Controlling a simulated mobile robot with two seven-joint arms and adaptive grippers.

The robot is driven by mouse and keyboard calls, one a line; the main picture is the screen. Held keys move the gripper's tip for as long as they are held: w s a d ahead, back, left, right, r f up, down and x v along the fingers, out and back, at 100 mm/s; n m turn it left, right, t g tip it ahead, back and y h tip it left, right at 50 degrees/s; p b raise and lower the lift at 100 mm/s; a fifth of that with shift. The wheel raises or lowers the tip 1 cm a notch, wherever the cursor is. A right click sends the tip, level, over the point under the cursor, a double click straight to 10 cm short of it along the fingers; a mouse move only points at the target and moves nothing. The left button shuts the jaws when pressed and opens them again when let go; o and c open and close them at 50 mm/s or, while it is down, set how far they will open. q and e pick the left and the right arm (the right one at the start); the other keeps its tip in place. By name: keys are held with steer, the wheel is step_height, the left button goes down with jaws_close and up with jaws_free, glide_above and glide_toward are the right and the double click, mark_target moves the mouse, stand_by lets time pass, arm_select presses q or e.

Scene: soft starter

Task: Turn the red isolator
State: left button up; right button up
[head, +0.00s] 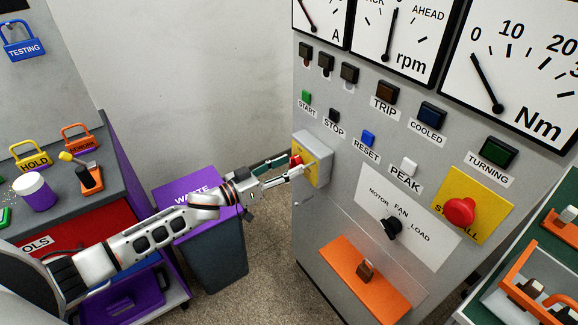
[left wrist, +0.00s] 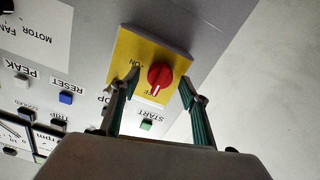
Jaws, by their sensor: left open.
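The red isolator (left wrist: 160,76) is a round red knob on a yellow plate with ON and OFF marks, on a grey box on the panel's left side. In the head view the isolator knob (head: 296,160) shows small and partly hidden by my gripper. My left gripper (head: 292,166) reaches it from the left. In the left wrist view the left gripper (left wrist: 162,88) is open, with one finger on each side of the knob and gaps between. I cannot tell whether a fingertip touches the yellow plate. My right gripper is not in view.
The grey panel (head: 340,200) carries several buttons, dials, a red stop button (head: 460,211) and a black selector knob (head: 391,228). An orange shelf (head: 365,280) juts out below. A purple-lidded waste bin (head: 215,250) stands under my left arm. A bench (head: 60,195) is at left.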

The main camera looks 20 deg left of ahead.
arm_select(q)
steer(key=shift+w+d, duration=0.2)
steer(key=shift+w, duration=0.1)
steer(key=c, duration=1.1)
